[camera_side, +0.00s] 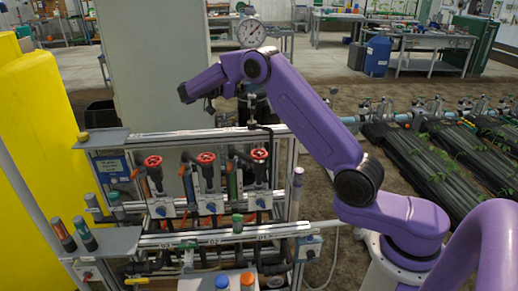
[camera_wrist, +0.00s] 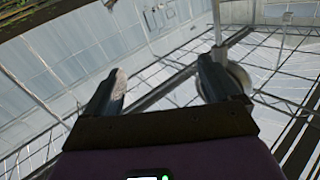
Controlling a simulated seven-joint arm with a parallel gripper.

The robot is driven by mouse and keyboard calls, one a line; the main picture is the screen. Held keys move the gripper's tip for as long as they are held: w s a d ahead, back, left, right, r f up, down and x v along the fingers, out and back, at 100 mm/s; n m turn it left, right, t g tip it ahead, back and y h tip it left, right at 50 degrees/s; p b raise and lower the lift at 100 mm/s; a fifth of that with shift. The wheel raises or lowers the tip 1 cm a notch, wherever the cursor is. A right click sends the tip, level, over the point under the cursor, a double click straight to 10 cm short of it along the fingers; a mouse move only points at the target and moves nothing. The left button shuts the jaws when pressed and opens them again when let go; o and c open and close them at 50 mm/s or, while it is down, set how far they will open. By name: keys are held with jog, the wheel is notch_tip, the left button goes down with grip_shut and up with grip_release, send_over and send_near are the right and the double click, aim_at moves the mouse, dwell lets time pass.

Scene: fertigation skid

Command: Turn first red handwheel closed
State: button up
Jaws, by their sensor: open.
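Three red handwheels stand in a row on the skid: a left one (camera_side: 152,161), a middle one (camera_side: 205,158) and a right one (camera_side: 259,154). Each sits on top of a valve in the skid frame. I cannot tell from the pictures which is the first. My gripper (camera_side: 184,94) is up and to the left, above the row and apart from all three wheels. In the wrist view my gripper (camera_wrist: 162,66) has its two dark fingers spread with nothing between them. No handwheel shows in that view.
A round gauge (camera_side: 251,33) stands behind my arm. A metal rail (camera_side: 200,134) runs behind the wheels, and yellow tanks (camera_side: 40,110) stand at the left. The wrist view shows the building's panels and beams (camera_wrist: 60,60).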

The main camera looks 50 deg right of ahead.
jog(key=w+r+n+t+y, duration=0.3)
jog(key=w+n+t, duration=0.1)
jog(key=w+t, duration=0.45)
jog(key=w+r+n+t+y, duration=0.3)
jog(key=w+n+t+y, duration=0.15)
jog(key=w+t, duration=0.4)
jog(key=n+g+y, duration=0.6)
jog(key=g+y, duration=0.4)
jog(key=g, duration=0.4)
send_over(259, 153)
notch_tip(259, 153, down, 11)
notch_tip(259, 153, down, 18)
jog(key=shift+s+f, duration=0.1)
